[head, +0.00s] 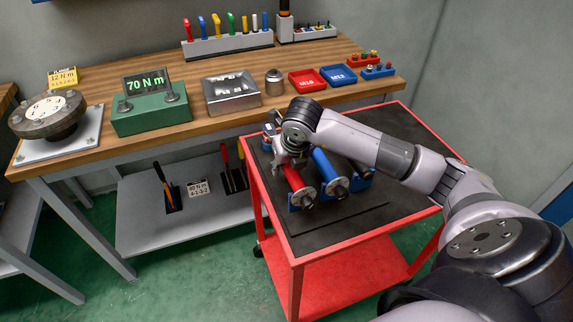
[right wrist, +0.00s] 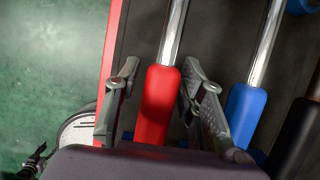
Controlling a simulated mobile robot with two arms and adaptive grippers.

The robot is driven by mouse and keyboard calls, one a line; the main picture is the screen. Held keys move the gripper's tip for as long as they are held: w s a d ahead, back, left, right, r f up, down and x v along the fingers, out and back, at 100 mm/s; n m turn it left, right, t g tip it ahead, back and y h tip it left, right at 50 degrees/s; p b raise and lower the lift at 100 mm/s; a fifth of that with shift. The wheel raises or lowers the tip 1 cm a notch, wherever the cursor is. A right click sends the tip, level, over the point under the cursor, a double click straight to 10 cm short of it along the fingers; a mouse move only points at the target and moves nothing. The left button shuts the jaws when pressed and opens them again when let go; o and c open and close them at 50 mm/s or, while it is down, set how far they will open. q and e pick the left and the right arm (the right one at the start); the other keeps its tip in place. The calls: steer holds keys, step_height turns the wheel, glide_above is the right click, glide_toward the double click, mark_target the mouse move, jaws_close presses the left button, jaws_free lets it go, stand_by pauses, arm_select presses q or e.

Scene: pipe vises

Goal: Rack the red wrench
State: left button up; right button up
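The red wrench (right wrist: 158,105) has a red grip and a chrome shaft in the right wrist view. It is over the dark top of the red cart, and its red part (head: 294,178) shows at my right gripper (head: 287,158) in the head view. The right gripper's fingers (right wrist: 161,80) are on either side of the red grip, spread with gaps showing, so it is open. A blue-gripped wrench (right wrist: 245,112) is just to the right, and a black grip (right wrist: 298,135) beyond it. My left gripper is out of view.
The red cart (head: 300,249) stands before the wooden workbench (head: 215,112). A 70 N m display box (head: 150,108), metal tray (head: 231,91) and red and blue trays are on the bench. Upright handles (head: 225,157) stand on its lower shelf. Green floor (head: 190,275) is clear at front left.

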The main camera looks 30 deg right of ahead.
steer(key=shift+o, duration=0.8)
steer(key=shift+r, duration=0.1)
steer(key=v, duration=1.2)
steer(key=shift+s, duration=0.1)
